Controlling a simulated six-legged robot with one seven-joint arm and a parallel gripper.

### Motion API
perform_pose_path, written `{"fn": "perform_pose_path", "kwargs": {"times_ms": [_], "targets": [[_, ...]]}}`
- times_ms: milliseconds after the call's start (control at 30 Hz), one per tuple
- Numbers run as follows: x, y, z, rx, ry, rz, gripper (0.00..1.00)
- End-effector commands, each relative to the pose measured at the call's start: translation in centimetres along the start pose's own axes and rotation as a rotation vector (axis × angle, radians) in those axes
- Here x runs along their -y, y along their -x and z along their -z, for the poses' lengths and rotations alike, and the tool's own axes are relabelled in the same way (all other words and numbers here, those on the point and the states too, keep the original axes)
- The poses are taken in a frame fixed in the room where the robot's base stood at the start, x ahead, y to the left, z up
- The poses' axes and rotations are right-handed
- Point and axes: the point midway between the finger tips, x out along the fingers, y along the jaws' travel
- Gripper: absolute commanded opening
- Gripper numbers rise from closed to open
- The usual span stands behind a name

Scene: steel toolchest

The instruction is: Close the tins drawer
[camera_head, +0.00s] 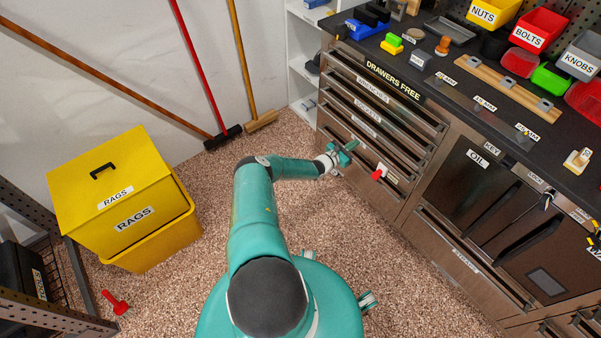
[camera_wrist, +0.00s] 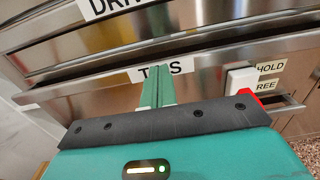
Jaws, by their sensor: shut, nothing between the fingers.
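The tins drawer is the steel front in the wrist view (camera_wrist: 215,68), with a white label (camera_wrist: 185,70) whose middle letter is hidden behind my fingers. In the head view my forearm and hand partly cover this low drawer in the left drawer stack. My gripper (camera_wrist: 160,72) is shut and empty, its teal fingers together over the label; in the head view it is at the drawer front (camera_head: 346,153). I cannot tell whether the tips touch the steel, or how far out the drawer stands.
A white block with a red lever (camera_wrist: 243,80) sits right of my fingers beside HOLD and FREE labels; it also shows in the head view (camera_head: 379,172). Other labelled drawers (camera_head: 370,100) lie above. A yellow RAGS bin (camera_head: 125,200) stands left. Carpet (camera_head: 190,265) between is free.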

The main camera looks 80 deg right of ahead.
Motion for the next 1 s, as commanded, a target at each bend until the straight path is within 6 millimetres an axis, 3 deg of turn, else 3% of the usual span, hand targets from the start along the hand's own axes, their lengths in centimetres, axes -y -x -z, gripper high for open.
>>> {"fn": "perform_pose_path", "kwargs": {"times_ms": [133,267,1000], "targets": [[0.1,-1.0,0.0,0.0,-0.001,0.001,0.0],[0.0,-0.5,0.0,0.0,0.0,0.0,0.0],[-0.1,6.1,0.0,-0.001,0.0,-0.001,0.0]]}}
